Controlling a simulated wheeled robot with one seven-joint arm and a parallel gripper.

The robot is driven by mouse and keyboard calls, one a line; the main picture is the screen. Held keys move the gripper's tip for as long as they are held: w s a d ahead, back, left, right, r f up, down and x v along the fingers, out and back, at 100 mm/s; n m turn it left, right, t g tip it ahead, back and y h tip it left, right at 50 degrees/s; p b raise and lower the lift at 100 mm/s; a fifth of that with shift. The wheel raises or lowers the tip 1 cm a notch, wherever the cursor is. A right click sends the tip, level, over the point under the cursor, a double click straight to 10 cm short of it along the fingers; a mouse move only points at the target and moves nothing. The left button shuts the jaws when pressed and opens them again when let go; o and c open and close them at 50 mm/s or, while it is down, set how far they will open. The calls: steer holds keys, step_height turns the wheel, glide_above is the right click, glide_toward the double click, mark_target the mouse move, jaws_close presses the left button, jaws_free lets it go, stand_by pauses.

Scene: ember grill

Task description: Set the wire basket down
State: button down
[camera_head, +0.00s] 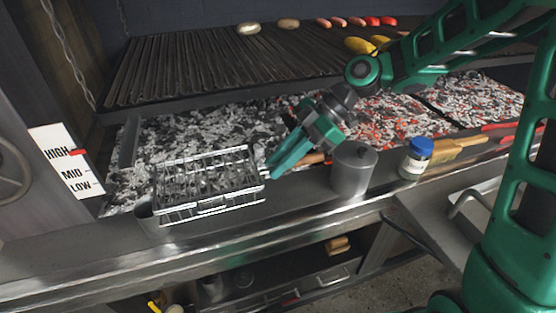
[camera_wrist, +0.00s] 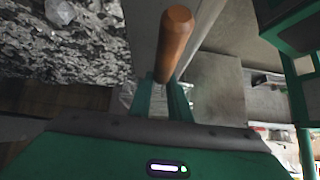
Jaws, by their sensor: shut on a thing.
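The wire basket (camera_head: 205,183) is a flat silver cage of metal bars. In the head view it is over the front edge of the coal bed and the steel ledge; I cannot tell whether it touches the ledge. Its wooden handle (camera_wrist: 174,45) sticks up between my fingers in the wrist view. My gripper (camera_head: 283,163) is at the right end of the basket, shut on the handle. In the wrist view the fingers (camera_wrist: 163,100) close around the handle, and the cage itself is mostly hidden.
A grey lidded canister (camera_head: 353,168) stands on the ledge (camera_head: 300,193) right of my gripper. A blue-capped jar (camera_head: 415,158) and a wooden brush (camera_head: 455,148) are farther right. Coals (camera_head: 200,132) lie behind, glowing at right. The grill grate (camera_head: 200,65), holding food, is above.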

steer(key=shift+f, duration=0.55)
steer(key=c, duration=1.6)
jaws_free()
steer(key=shift+c, duration=0.2)
steer(key=shift+r, duration=0.2)
steer(key=v, duration=1.2)
steer(key=shift+r, duration=0.4)
